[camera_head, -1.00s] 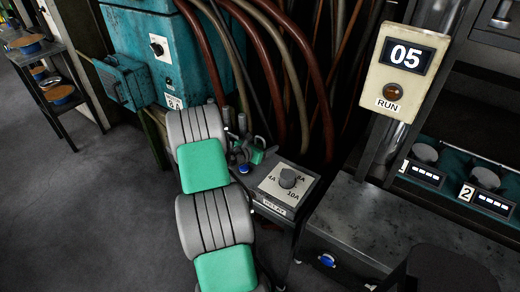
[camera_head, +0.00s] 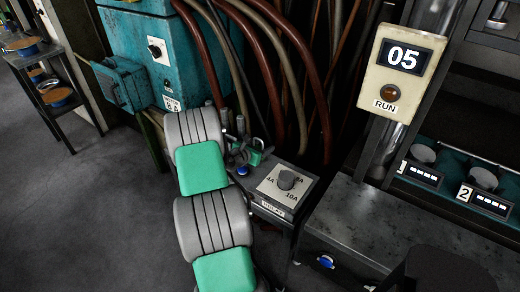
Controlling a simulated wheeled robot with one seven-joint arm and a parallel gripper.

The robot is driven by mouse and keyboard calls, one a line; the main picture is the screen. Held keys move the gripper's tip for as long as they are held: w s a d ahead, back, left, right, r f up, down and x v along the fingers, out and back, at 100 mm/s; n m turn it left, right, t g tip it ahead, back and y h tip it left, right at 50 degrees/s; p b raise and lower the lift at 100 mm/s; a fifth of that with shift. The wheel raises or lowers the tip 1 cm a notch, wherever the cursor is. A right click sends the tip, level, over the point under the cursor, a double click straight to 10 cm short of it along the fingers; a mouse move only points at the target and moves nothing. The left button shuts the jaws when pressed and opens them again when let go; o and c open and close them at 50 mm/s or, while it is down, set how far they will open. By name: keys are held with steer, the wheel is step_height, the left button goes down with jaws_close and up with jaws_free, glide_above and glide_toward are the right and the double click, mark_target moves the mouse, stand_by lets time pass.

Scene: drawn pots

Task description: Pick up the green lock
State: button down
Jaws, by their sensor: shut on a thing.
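My arm, with grey and green links, reaches away from me toward the relay box. My gripper (camera_head: 243,154) is small and dark at its far end, beside the box's back left corner. It is shut on the green lock (camera_head: 257,147), a small green piece showing at its right side. Much of the lock is hidden by the dark gripper parts, and its shape is too small to make out.
The relay box (camera_head: 268,208) with a grey dial (camera_head: 287,180) stands close to the right of my gripper. Thick hoses (camera_head: 300,70) hang behind it. A teal cabinet (camera_head: 145,50) is at the left. A metal bench (camera_head: 375,225) is at the right. Open floor lies at the lower left.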

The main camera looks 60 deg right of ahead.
steer(key=shift+r, duration=0.55)
steer(key=w+a+r+b, duration=0.1)
steer(key=w+a+r, duration=0.5)
steer(key=a+r, duration=0.6)
steer(key=shift+a, duration=0.3)
steer(key=shift+w, duration=0.1)
